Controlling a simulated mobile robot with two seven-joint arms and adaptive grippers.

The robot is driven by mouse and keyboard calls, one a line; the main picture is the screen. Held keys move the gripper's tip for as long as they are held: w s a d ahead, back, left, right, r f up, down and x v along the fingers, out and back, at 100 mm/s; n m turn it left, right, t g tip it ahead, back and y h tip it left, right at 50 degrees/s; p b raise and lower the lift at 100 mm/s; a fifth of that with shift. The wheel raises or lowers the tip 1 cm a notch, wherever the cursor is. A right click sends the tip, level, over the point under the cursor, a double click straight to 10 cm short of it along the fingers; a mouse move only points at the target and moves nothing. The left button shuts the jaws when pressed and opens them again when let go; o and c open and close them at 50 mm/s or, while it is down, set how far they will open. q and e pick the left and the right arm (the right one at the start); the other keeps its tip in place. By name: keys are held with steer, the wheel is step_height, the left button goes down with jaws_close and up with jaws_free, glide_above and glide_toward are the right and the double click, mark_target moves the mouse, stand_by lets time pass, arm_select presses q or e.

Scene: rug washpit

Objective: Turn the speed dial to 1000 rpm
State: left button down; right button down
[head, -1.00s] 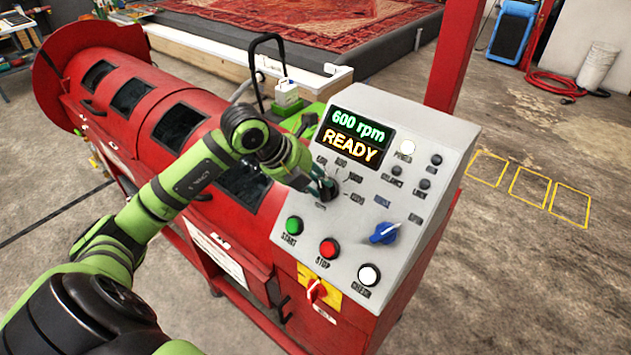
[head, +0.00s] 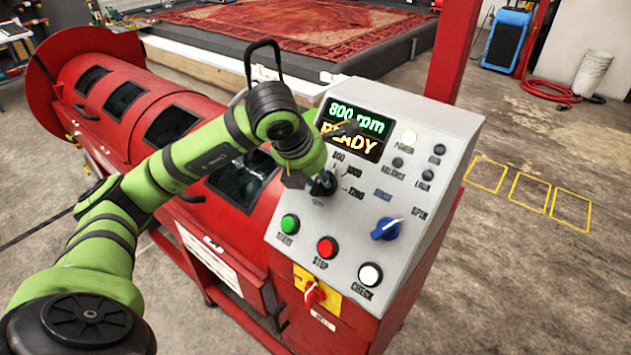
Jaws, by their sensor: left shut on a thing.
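The red spin machine's grey control panel (head: 352,240) faces me in the head view. Its display (head: 372,122) reads 800 rpm and READY, partly covered by a dark part of my gripper or wrist. My left gripper (head: 324,186) is shut on the speed dial, at the panel's upper left below the display. The dial itself is mostly hidden by the gripper. Printed marks 800, 1000 and 1200 show around it. My right gripper is not in view.
Below the dial are a green START button (head: 289,224), a red STOP button (head: 326,247) and a white CHECK button (head: 370,274). A blue knob (head: 386,229) sits at right. A red rotary switch (head: 314,294) is lower. A red post (head: 453,50) stands behind.

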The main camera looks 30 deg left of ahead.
arm_select(q)
steer(key=m+b, duration=0.1)
steer(key=m+y+b, duration=0.1)
steer(key=m+b, duration=0.1)
steer(key=shift+d+f+m+t, duration=0.15)
steer(key=shift+d+m+t, duration=0.15)
steer(key=shift+d+m+y+b, duration=0.1)
steer(key=shift+m+y+b, duration=0.4)
steer(key=shift+m+b, duration=0.35)
steer(key=c, duration=1)
jaws_free()
steer(key=shift+c, duration=0.2)
steer(key=shift+s+d+r, duration=0.1)
steer(key=shift+s+r, duration=0.2)
steer(key=shift+r, duration=0.3)
steer(key=v, duration=1.1)
steer(key=shift+s+f, duration=0.15)
steer(key=shift+s, duration=0.05)
